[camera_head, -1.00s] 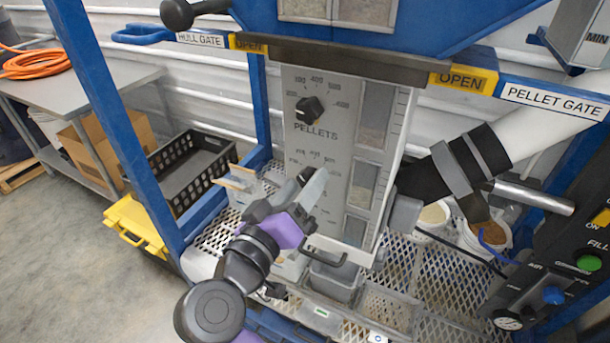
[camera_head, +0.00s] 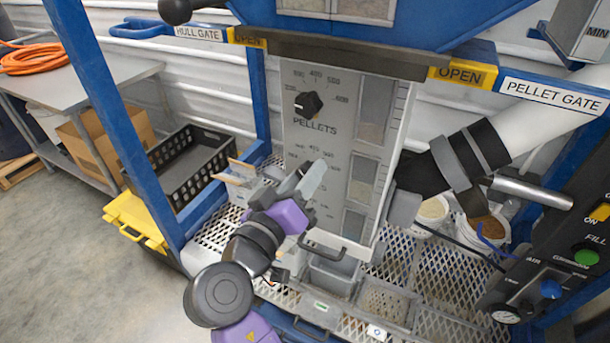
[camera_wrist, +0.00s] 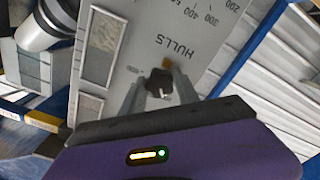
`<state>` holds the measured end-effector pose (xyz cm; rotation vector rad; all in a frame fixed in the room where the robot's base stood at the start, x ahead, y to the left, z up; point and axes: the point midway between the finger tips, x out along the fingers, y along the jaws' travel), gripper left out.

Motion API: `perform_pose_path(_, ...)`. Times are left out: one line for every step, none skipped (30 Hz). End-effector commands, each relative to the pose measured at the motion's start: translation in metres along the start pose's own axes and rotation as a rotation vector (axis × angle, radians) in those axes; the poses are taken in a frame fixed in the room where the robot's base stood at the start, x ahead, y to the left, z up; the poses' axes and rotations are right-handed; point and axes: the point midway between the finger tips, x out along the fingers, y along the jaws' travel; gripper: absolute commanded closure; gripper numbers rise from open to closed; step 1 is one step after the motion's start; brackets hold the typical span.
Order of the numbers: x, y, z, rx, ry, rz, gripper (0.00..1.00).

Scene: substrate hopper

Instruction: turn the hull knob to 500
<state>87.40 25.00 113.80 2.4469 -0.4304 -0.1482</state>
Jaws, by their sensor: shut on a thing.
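The dark hull knob (camera_wrist: 159,82) sits on the grey panel (camera_wrist: 145,30) between the fingers of my gripper (camera_wrist: 158,94) in the wrist view. The fingers are closed on its sides. The word HULLS is printed beside it. A small orange mark shows at the knob's edge, but I cannot tell its setting; my gripper hides part of its scale. In the head view my gripper (camera_head: 312,180) is against the panel's lower dial and hides the knob. The separate pellets knob (camera_head: 308,103) is above it, untouched.
The pellet gate bar (camera_head: 555,97) and a thick black hose (camera_head: 425,172) are right of the panel. A blue post (camera_head: 105,100) stands at left. Buckets (camera_head: 487,232) and a grey bin (camera_head: 332,275) sit on the mesh shelf below. A black crate (camera_head: 190,165) is behind.

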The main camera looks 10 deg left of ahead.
Motion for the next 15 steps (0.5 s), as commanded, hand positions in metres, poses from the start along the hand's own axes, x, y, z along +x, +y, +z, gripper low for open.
perform_pose_path(-0.0002, -0.0015, 0.0017, 0.012, 0.001, 0.0, 1.0)
perform_pose_path(-0.0002, -0.0018, 0.0022, 0.021, 0.001, 0.0, 1.0)
perform_pose_path(-0.0001, -0.0023, 0.0029, 0.035, 0.0, 0.0, 1.0)
perform_pose_path(-0.0001, -0.0028, 0.0035, 0.047, 0.0, 0.0, 1.0)
perform_pose_path(-0.0001, -0.0033, 0.0042, 0.061, 0.0, 0.0, 1.0)
perform_pose_path(-0.0001, -0.0038, 0.005, 0.084, 0.0, 0.0, 1.0)
perform_pose_path(-0.0001, -0.004, 0.0053, 0.102, 0.0, 0.001, 1.0)
perform_pose_path(-0.0002, -0.0042, 0.0054, 0.122, 0.001, 0.001, 1.0)
perform_pose_path(-0.0002, -0.0046, 0.0057, 0.151, 0.002, 0.001, 1.0)
perform_pose_path(-0.0002, -0.0052, 0.0062, 0.174, 0.002, 0.001, 1.0)
perform_pose_path(-0.0003, -0.0056, 0.0067, 0.198, 0.002, 0.001, 1.0)
perform_pose_path(-0.0004, -0.0056, 0.007, 0.235, 0.002, 0.001, 1.0)
perform_pose_path(-0.0004, -0.0056, 0.007, 0.261, 0.002, 0.001, 1.0)
perform_pose_path(-0.0004, -0.0059, 0.0073, 0.288, 0.002, 0.001, 1.0)
perform_pose_path(-0.0004, -0.0061, 0.0074, 0.326, 0.003, 0.001, 1.0)
